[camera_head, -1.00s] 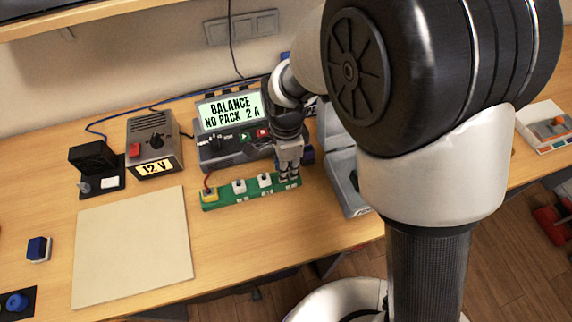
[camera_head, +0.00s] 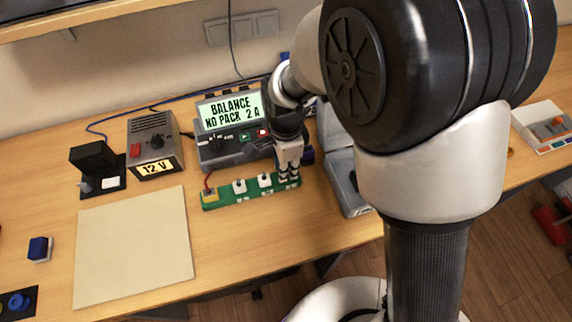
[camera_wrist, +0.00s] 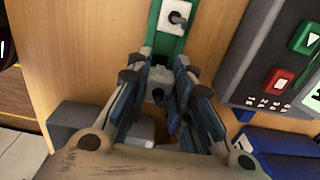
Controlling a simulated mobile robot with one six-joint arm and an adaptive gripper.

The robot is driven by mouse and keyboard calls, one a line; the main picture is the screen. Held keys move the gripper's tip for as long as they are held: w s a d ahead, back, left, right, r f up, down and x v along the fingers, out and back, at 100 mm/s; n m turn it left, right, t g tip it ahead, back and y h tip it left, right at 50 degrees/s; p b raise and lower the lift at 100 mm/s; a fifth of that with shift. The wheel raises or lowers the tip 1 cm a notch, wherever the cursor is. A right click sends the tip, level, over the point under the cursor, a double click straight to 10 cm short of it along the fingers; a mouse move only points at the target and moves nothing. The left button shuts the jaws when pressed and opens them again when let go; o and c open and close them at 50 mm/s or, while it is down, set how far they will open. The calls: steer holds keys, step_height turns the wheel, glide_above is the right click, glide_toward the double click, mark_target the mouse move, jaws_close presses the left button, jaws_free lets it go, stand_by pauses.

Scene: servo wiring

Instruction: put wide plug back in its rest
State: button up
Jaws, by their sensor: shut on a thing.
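A green rest strip (camera_head: 252,194) lies on the table in front of the charger, with several plug places along it. My gripper (camera_head: 289,178) points down at the strip's right end. It is shut on a pale grey plug, which I take to be the wide plug (camera_wrist: 158,84); it sits between the fingers in the wrist view, at the end of the strip. The fingers hide most of it, so I cannot tell whether it is fully seated.
The charger (camera_head: 228,116) reading "BALANCE NO PACK 2 A" stands close behind the strip. A grey case (camera_head: 346,184) is just right of my gripper. A 12 V supply (camera_head: 153,143) and a beige mat (camera_head: 133,246) are to the left. The table in front is clear.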

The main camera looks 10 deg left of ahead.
steer(key=shift+f+b, duration=0.8)
steer(key=shift+f, duration=0.35)
steer(key=o, duration=1)
steer(key=shift+c, duration=0.2)
steer(key=shift+r, duration=0.1)
step_height(320, 180, up, 12)
